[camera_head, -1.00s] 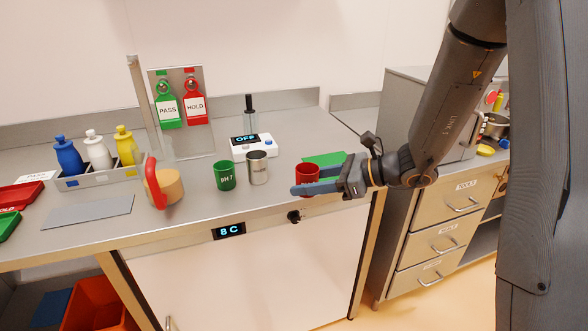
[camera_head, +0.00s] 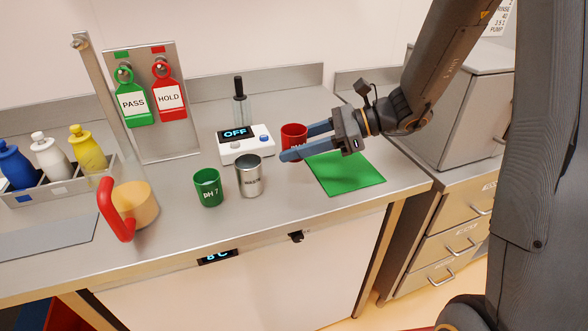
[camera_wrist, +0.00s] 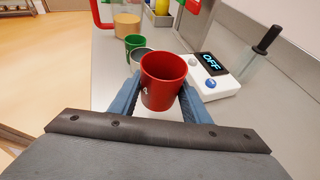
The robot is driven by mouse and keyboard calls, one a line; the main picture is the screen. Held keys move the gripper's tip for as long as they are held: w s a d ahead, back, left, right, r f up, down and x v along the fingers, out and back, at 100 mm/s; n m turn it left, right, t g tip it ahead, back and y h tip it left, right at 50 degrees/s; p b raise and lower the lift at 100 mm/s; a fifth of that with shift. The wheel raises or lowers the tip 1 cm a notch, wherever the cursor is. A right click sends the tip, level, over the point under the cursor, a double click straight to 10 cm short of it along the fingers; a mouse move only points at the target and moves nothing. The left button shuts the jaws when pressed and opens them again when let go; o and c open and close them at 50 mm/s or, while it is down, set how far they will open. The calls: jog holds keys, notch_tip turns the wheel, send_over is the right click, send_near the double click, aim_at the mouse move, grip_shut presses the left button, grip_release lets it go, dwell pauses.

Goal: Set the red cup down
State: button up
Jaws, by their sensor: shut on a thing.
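The red cup (camera_head: 293,132) is upright between the blue fingers of my gripper (camera_head: 298,143), beside the white device and behind the green mat's left corner. In the wrist view the red cup (camera_wrist: 162,82) sits between the two fingers (camera_wrist: 160,100), its open mouth facing up. My gripper is shut on it from the sides. The near finger hides the cup's lower part in the head view, so I cannot tell whether its base touches the bench. The green mat (camera_head: 345,174) lies flat and empty on the bench (camera_head: 300,205).
The white device (camera_head: 247,146), reading OFF, is close left of the cup. A steel cup (camera_head: 250,178) and a green pH 7 cup (camera_head: 208,188) stand nearer the front edge. A red-handled tan object (camera_head: 138,204), bottles in a rack and PASS and HOLD tags are further left.

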aim_at(296, 181)
jog(key=shift+d+f+p, duration=0.1)
jog(key=shift+f+p, duration=0.3)
jog(key=shift+f, duration=3.25)
jog(key=shift+f, duration=0.1)
jog(key=shift+f, duration=0.1)
jog(key=o, duration=1.1)
jog(key=shift+c, duration=0.2)
jog(key=shift+r, duration=0.3)
jog(key=b+v, duration=0.1)
jog(key=v, duration=1.1)
jog(key=shift+f+b, duration=0.1)
jog(key=shift+b, duration=0.3)
